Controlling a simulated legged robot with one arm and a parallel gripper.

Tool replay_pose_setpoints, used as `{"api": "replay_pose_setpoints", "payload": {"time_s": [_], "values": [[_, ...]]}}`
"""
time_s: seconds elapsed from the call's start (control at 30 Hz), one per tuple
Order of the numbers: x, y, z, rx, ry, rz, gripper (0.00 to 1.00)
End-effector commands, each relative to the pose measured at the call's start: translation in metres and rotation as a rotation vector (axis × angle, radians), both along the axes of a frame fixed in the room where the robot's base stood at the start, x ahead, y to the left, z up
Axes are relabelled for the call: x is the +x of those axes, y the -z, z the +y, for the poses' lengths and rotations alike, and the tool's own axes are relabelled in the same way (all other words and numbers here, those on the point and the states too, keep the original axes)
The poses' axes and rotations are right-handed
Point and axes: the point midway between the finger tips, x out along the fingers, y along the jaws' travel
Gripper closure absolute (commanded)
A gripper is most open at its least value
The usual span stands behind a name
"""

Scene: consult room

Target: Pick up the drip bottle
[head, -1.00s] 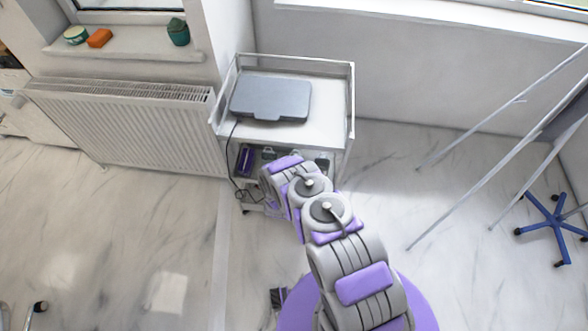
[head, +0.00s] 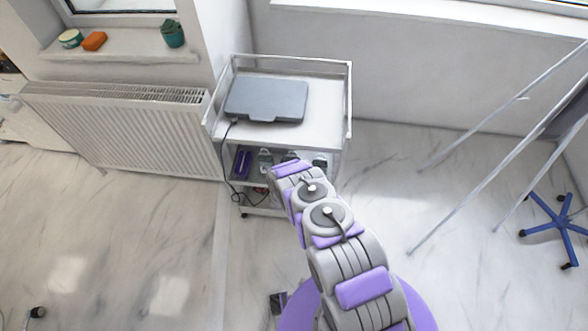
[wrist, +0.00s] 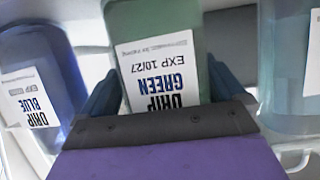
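In the wrist view a green bottle (wrist: 130,20) with a white label reading DRIP GREEN, EXP 10/27, upside down in the picture, stands right in front of my gripper (wrist: 162,72). My gripper's dark blue fingers are spread wide, one on each side of this bottle; I cannot tell whether they touch it. The bottle's lower part in the picture is hidden behind my gripper's body. A blue bottle (wrist: 40,55) labelled DRIP BLUE stands to the left. A pale teal bottle (wrist: 287,60) stands to the right. In the head view my arm hides the gripper.
The bottles are on a shelf of a white trolley (head: 325,120), under its top, which bears a grey closed case (head: 265,99). A purple object (head: 242,161) and a hanging cable are at the shelf's left. A radiator (head: 115,130) stands left; thin metal legs (head: 465,180) stand right.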

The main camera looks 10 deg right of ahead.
Motion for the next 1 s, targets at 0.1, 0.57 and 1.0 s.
{"api": "replay_pose_setpoints", "payload": {"time_s": [0.1,0.57,1.0], "values": [[0.0000,-0.0001,0.0016,-0.002,-0.001,0.000,0.15],[-0.0001,0.0002,-0.0010,0.004,0.000,0.001,0.59],[0.0001,-0.0093,0.0007,0.001,-0.001,0.000,0.61]]}}
